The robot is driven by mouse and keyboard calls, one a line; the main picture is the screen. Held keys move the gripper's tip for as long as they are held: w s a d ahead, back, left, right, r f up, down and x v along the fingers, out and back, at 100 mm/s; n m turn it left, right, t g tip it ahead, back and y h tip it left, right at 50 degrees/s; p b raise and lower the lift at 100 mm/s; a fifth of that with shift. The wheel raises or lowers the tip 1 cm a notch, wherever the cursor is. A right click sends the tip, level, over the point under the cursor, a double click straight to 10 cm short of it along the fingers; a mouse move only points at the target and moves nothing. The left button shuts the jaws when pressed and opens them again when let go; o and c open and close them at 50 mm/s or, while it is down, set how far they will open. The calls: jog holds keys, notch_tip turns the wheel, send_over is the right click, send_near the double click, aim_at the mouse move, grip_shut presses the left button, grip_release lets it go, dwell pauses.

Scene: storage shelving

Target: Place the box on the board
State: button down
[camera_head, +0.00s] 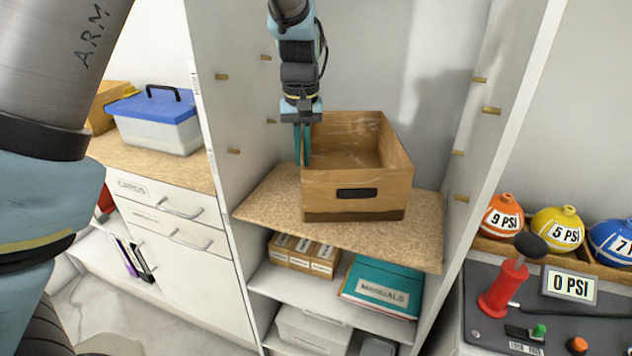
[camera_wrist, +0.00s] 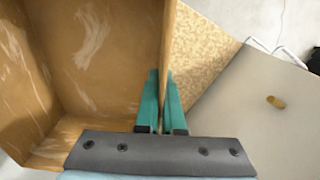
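The brown open-topped box (camera_head: 358,205), with a dark handle slot in front, is upright over the speckled tan board (camera_head: 270,210) inside the tall shelf unit. Its base appears to rest on the board, with board showing in front and on both sides. My gripper (camera_head: 302,160) points down at the box's left wall. In the wrist view, my gripper (camera_wrist: 161,76) has its teal fingers close together on either side of the box wall (camera_wrist: 150,30), pinching it. The board (camera_wrist: 200,50) shows just outside that wall. The box's far underside is hidden.
The shelf's side walls (camera_head: 219,90) stand close on both sides, with several small pegs. Below are small cartons (camera_head: 303,255) and a teal manuals folder (camera_head: 383,285). A blue-lidded bin (camera_head: 158,125) is on the left counter; a control panel (camera_head: 545,310) is at right.

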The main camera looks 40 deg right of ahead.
jog(key=shift+f+p, duration=0.6)
jog(key=shift+f, duration=2.45)
jog(key=c, duration=1)
grip_release()
jog(key=shift+f, duration=0.1)
jog(key=shift+c, duration=0.2)
notch_tip(320, 180, up, 12)
jog(key=shift+r+b, duration=0.15)
jog(key=shift+b, duration=0.95)
